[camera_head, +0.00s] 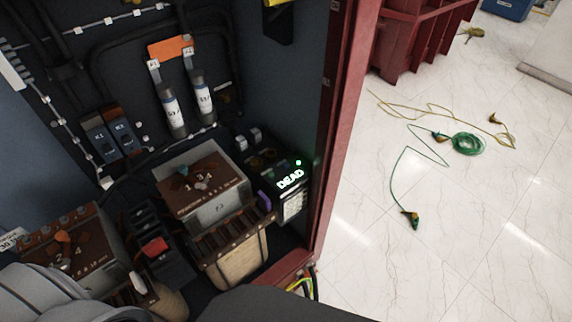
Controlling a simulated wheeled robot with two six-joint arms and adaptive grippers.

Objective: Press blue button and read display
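A small dark device with a lit display (290,179) sits at the lower right inside the cabinet, beside the red door frame. Its display shows "DEAD" in glowing green letters, and a green light (298,162) glows just above it. I cannot clearly make out a blue button; a small purple-blue part (265,201) shows just left of the device, but I cannot tell what it is. Neither of my grippers is in view. A light grey rounded shape at the lower left and a dark shape at the bottom centre cover parts of the scene.
The cabinet holds a brown-topped transformer (203,182), another at the lower left (70,250), white cylinders and black cables. The red frame (345,110) bounds it on the right. Green and yellow leads (467,144) with clips lie on the white tiled floor (450,240).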

